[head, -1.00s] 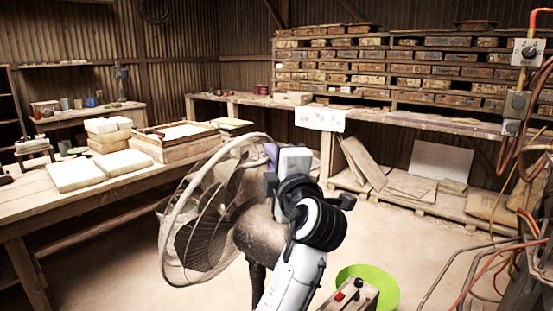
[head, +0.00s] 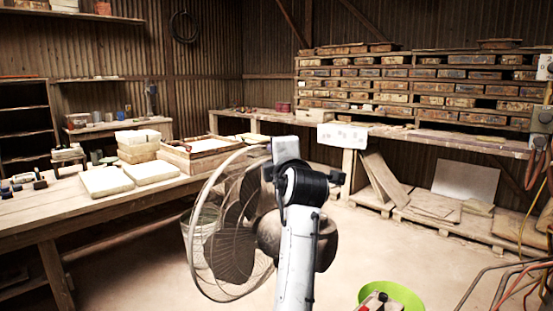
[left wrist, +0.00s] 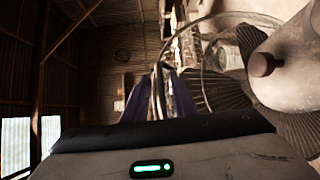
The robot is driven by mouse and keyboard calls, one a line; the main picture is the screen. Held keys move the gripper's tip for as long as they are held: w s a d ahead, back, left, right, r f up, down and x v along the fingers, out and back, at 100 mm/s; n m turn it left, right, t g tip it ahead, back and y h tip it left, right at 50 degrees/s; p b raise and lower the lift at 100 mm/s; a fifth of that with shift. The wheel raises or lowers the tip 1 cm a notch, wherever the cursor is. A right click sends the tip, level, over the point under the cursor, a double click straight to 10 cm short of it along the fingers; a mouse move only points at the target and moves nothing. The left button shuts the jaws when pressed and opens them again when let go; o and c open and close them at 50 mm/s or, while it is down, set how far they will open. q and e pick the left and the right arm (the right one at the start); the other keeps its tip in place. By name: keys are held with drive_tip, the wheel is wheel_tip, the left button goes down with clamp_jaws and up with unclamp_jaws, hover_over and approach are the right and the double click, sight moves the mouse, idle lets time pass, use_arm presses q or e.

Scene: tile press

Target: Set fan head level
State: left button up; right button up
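The fan (head: 226,268) stands in front of me, its wire cage facing left. The cage rim's top lies further right than its bottom, so it leans in the picture. The round motor housing (head: 326,250) is partly hidden behind my arm. My left gripper (head: 280,148) is at the top edge of the cage, its fingertips hidden. In the left wrist view, its purple fingers (left wrist: 163,95) are near the cage rim, with the housing and its knob (left wrist: 264,65) close on the right. I cannot tell whether they grip the rim. My right gripper is not in view.
A workbench (head: 60,212) with pale slabs (head: 106,181) and a wooden tray (head: 165,158) stands left. A shelf of bricks (head: 420,85) is at the back. A green disc (head: 405,295) and cables (head: 500,280) are at lower right. Open floor lies behind the fan.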

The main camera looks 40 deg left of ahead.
use_arm(q)
drive_tip(key=b+v, duration=0.1)
drive_tip(key=v, duration=0.6)
drive_tip(key=shift+d, duration=0.25)
drive_tip(key=shift+s, duration=0.1)
idle(0.4)
